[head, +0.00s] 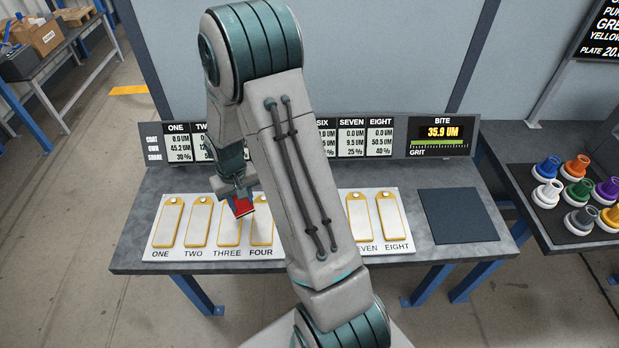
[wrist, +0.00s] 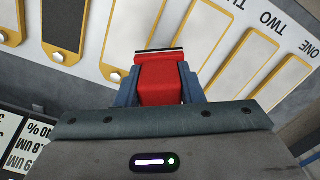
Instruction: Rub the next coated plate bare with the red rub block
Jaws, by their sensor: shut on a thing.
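My gripper (wrist: 160,88) is shut on the red rub block (wrist: 160,80), which has a pale and dark edge at its far end. In the head view the block (head: 242,207) hangs over the upper ends of plates THREE (head: 230,226) and FOUR (head: 261,232); contact is unclear. Plates ONE (head: 168,224), TWO (head: 199,224), SEVEN (head: 360,220) and EIGHT (head: 392,218) look pale in yellow frames. My arm hides the plates between FOUR and SEVEN. The wrist view shows one dark-faced plate (wrist: 65,20), apparently FIVE, left of pale plate FOUR (wrist: 130,22).
The readout row (head: 365,138) shows coat 0.0 UM for ONE, SEVEN and EIGHT; my arm covers several others. The BITE display (head: 442,132) reads 35.9 UM. A bare dark mat (head: 460,215) lies at the bench's right. Coloured couplers (head: 578,190) stand on the right-hand table.

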